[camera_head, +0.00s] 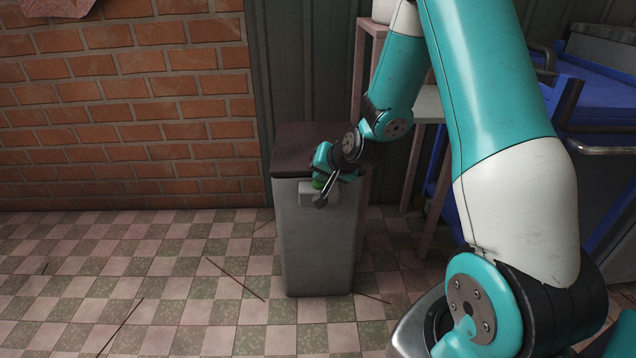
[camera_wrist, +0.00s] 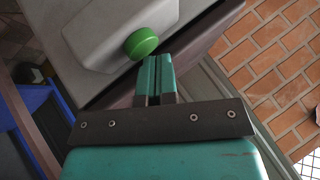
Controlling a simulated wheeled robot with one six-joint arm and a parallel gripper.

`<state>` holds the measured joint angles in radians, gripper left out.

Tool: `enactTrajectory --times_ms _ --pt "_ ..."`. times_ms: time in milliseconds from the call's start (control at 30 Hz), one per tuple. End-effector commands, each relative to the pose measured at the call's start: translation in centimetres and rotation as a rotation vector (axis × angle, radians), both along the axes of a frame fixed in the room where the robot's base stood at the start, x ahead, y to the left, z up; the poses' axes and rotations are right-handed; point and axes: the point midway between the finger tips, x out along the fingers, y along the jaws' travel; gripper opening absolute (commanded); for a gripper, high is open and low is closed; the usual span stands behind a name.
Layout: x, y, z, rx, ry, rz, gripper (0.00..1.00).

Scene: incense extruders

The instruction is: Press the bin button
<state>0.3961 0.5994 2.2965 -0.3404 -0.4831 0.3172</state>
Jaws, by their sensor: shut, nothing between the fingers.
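A grey bin (camera_head: 316,245) with a dark brown lid (camera_head: 300,141) stands upright on the floor against the wall. A pale box (camera_head: 306,197) on its front carries a green button (camera_head: 318,184), partly hidden by my gripper in the head view. In the wrist view the green button (camera_wrist: 141,43) stands out from the pale box (camera_wrist: 110,28). My gripper (camera_head: 320,201) is shut and empty at the front of the bin. In the wrist view its fingertips (camera_wrist: 157,60) are right beside the button's lower edge; I cannot tell whether they touch it.
A brick wall (camera_head: 130,100) is at the left. A pinkish wooden stand (camera_head: 362,75) and a blue cart (camera_head: 600,100) stand to the right of the bin. The checkered floor (camera_head: 130,270) is mostly open at left, with several thin sticks lying on it.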

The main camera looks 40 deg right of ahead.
Motion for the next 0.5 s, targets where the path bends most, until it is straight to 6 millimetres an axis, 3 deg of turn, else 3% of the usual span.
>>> enactTrajectory --times_ms 500 --pt "0.01 0.04 -0.77 0.001 0.001 0.001 0.00"
